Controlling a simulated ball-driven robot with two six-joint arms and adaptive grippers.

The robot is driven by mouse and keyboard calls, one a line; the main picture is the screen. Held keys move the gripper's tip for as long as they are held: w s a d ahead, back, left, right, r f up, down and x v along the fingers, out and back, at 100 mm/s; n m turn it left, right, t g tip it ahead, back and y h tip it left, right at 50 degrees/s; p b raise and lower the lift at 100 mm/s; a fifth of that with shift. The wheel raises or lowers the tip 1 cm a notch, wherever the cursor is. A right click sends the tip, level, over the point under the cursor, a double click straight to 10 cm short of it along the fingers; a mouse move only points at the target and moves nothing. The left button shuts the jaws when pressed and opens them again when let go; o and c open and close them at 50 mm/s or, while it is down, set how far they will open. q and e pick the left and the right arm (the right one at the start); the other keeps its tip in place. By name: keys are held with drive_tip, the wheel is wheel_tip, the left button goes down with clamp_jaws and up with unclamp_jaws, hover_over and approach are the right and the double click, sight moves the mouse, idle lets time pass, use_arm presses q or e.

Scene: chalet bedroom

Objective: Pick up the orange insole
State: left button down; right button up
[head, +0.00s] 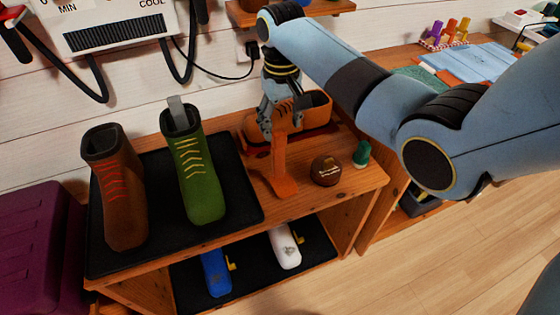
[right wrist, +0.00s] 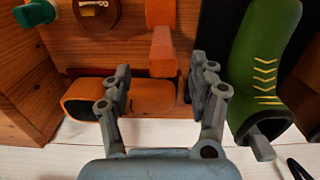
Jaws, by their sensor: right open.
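The orange insole (head: 280,165) is on the wooden bench top, right of the black mat. Its lower end lies flat, and a narrower part rises toward my right gripper. In the right wrist view the insole (right wrist: 162,50) shows ahead of and between the fingers. My right gripper (head: 271,118) points down above the insole, in front of an orange-brown shoe. In the right wrist view its two fingers (right wrist: 160,75) stand apart with a gap between them. I cannot tell whether they touch the insole. My left gripper is not in view.
The orange-brown shoe (head: 302,117) sits close behind my gripper. A green boot (head: 200,175) and a brown boot (head: 120,200) stand on the black mat (head: 240,205). A round brown tin (head: 325,171) and a small green object (head: 361,153) are to the right.

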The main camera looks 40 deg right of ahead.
sight(280, 133)
drive_tip(key=f, duration=0.5)
drive_tip(key=shift+s+a+f, duration=0.1)
drive_tip(key=shift+a+f, duration=0.05)
drive_tip(key=shift+a, duration=0.05)
drive_tip(key=shift+c, duration=0.3)
clamp_jaws()
